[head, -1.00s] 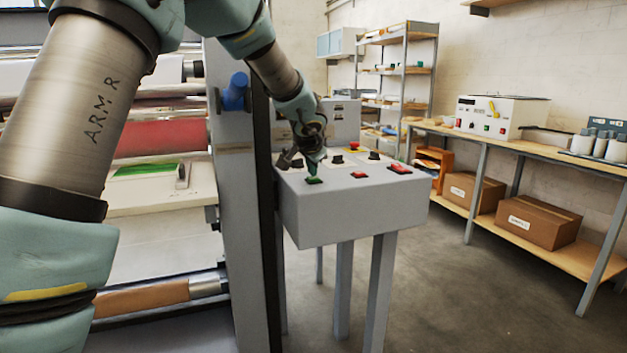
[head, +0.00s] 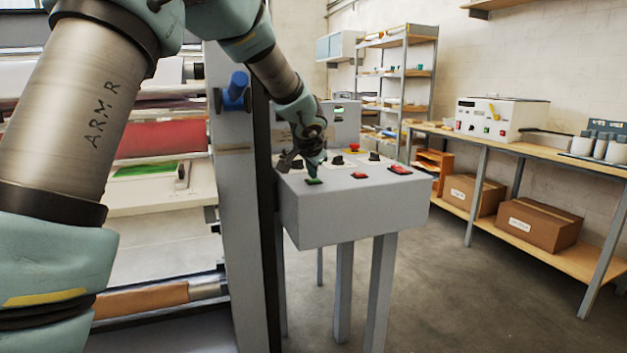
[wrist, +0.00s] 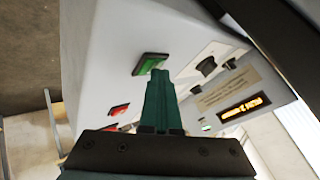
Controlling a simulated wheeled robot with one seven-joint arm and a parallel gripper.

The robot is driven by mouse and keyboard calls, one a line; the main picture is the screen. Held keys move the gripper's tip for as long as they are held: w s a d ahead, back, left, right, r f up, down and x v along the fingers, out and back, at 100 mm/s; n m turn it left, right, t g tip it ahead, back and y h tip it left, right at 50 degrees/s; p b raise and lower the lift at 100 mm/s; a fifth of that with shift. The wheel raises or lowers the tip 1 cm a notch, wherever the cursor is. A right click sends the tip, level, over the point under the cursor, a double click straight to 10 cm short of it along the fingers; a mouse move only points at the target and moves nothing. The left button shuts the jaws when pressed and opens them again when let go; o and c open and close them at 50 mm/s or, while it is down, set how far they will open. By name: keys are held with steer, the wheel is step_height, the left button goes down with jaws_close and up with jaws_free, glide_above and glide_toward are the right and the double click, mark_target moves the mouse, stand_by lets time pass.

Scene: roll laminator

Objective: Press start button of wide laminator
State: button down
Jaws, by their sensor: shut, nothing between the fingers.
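The green button (head: 314,181) sits at the near left of the grey control console (head: 350,218) beside the wide laminator (head: 235,180). My gripper (head: 314,170) points down at this button, its fingers shut and empty. In the wrist view the green button (wrist: 150,63) lies just beyond the shut fingertips (wrist: 160,74), which overlap its lower right edge. I cannot tell whether they touch it. The console's display (wrist: 245,108) is lit with orange characters, too blurred to read fully.
Red buttons (head: 359,175) (head: 399,169) and black knobs (head: 337,160) share the console top. The laminator's upright frame and blue handle (head: 236,92) stand left of my gripper. A workbench (head: 545,149) with a white machine (head: 500,117) is at right. Open floor lies between.

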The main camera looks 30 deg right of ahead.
mark_target(312, 181)
steer(key=shift+r+p, duration=0.6)
steer(key=shift+r, duration=0.2)
step_height(312, 181, up, 5)
steer(key=p, duration=0.4)
